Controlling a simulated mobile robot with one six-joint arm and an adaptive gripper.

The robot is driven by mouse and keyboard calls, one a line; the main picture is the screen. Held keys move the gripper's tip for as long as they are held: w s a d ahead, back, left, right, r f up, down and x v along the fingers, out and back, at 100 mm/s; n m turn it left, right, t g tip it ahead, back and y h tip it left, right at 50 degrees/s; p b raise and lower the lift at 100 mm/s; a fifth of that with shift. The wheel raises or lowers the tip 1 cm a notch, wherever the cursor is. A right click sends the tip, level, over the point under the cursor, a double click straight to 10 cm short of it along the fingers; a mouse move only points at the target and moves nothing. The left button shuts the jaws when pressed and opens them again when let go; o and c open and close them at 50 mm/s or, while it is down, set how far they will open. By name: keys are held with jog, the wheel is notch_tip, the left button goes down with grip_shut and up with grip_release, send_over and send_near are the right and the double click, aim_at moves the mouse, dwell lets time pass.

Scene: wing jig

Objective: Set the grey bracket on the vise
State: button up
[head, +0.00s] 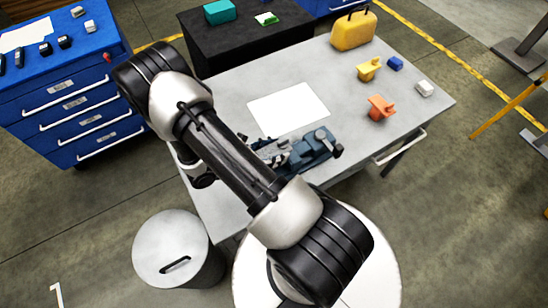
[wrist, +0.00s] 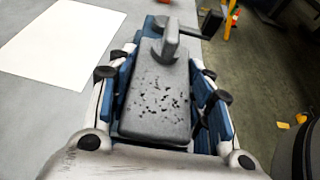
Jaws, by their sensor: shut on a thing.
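The grey bracket (wrist: 155,98) is a speckled flat plate with an upright lug at its far end. In the wrist view my gripper (wrist: 158,78) is shut on it, with a finger along each side. The blue vise (head: 312,150) stands on the grey table, partly behind my arm in the head view. In the wrist view, blue vise parts (wrist: 150,24) show past the bracket's far end, so the bracket is over or at the vise. I cannot tell whether they touch.
A white sheet (head: 290,108) lies behind the vise on the table (head: 235,115). An orange bracket (head: 380,107), yellow bracket (head: 368,68), blue block (head: 395,63), white block (head: 424,88) and yellow case (head: 353,32) are at the right. A grey bin (head: 178,245) stands near the table's front.

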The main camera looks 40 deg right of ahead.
jog(key=shift+f+b, duration=0.35)
jog(key=shift+f, duration=1.45)
jog(key=shift+f, duration=0.1)
jog(key=o, duration=1.3)
